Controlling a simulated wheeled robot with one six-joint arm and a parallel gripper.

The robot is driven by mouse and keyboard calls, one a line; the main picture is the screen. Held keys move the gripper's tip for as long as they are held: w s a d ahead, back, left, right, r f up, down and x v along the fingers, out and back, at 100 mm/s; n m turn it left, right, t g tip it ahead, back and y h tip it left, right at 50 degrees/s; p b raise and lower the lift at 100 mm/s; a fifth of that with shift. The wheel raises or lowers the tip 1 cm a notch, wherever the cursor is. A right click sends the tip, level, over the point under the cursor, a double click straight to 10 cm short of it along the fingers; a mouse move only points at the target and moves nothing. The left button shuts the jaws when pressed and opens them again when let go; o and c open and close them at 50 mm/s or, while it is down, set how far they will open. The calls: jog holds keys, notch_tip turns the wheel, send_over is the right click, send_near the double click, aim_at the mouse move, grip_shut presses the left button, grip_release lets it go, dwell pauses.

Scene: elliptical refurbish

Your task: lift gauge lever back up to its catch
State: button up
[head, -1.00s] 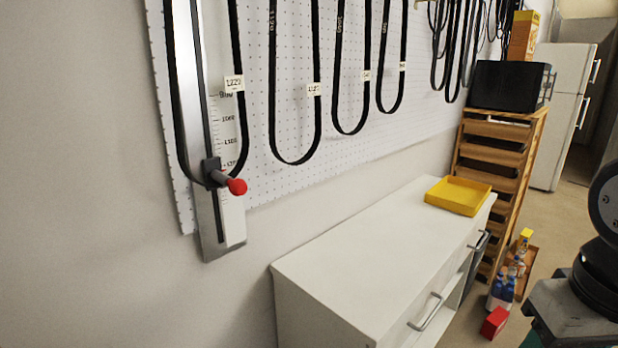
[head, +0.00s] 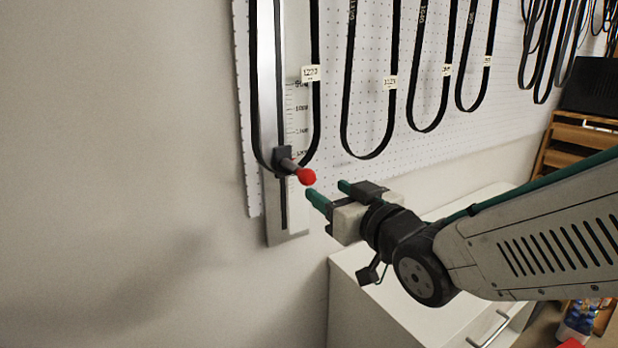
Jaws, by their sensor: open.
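The gauge lever (head: 290,166) is a dark slider with a short arm and a red knob (head: 306,176). It sits low on a grey metal rail (head: 281,60) beside a printed scale (head: 297,120). A black belt (head: 313,120) loops down around the slider. My gripper (head: 330,192) is open and empty, with two green-tipped fingers pointing left. It is just right of and slightly below the red knob, apart from it as far as I can tell. The catch is not visible; the rail's upper end is outside the picture.
More black belts with tags hang on the white pegboard (head: 400,148) to the right. A white cabinet (head: 345,290) stands below my gripper. A wooden rack with a black box (head: 592,88) is at the far right. The wall at left is clear.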

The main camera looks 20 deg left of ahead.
aim_at(311, 180)
jog(key=shift+w+a+r, duration=0.1)
jog(key=shift+a, duration=0.4)
jog(key=x, duration=0.7)
jog(key=shift+r, duration=0.1)
